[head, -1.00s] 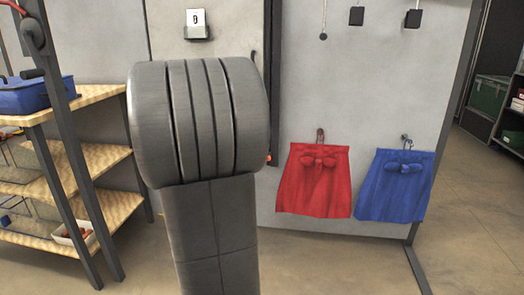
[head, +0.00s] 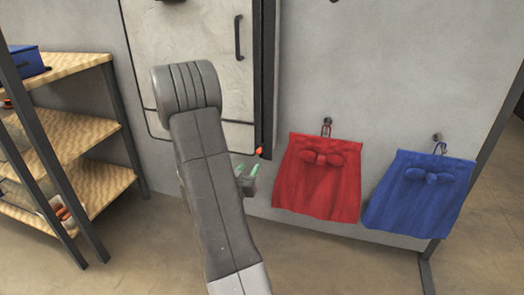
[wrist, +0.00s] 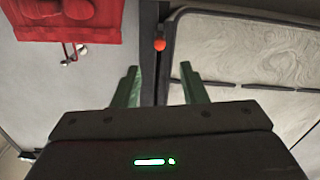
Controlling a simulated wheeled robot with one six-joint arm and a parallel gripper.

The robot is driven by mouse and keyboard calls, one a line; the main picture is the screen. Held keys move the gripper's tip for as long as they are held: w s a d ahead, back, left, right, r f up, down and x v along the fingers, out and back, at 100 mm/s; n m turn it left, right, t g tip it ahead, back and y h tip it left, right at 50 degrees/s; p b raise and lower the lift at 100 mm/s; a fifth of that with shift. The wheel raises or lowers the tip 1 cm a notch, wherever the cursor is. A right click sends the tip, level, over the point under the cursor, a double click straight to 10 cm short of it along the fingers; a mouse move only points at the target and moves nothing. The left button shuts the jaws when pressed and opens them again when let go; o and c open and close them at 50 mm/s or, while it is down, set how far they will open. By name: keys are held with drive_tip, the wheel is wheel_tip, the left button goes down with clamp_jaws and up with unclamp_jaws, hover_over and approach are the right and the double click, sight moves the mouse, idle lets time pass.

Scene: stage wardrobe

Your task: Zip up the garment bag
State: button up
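The garment bag (head: 185,60) is a pale, wrinkled panel with dark trim and a black handle, hanging at the wall; it also shows at upper right in the wrist view (wrist: 250,50). A dark vertical strip (head: 268,80) runs down its right edge. A small orange-red pull (head: 260,151) sits near that strip's lower end. In the wrist view the pull (wrist: 159,44) lies ahead of my gripper, between the lines of its fingers. My gripper (head: 247,169) is open and empty, its green fingers (wrist: 160,88) apart from the pull. My arm hides part of the bag.
A red skirt (head: 318,180) and a blue skirt (head: 418,195) hang on hooks right of the bag. A wooden shelf unit (head: 90,130) with a blue box (head: 28,65) stands at left. The floor below the skirts is clear.

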sight(258, 153)
drive_tip(key=b+x, duration=0.2)
drive_tip(key=x, duration=0.9)
drive_tip(key=shift+w+d, duration=0.15)
drive_tip(key=shift+w, duration=0.2)
drive_tip(key=shift+c, duration=0.2)
clamp_jaws()
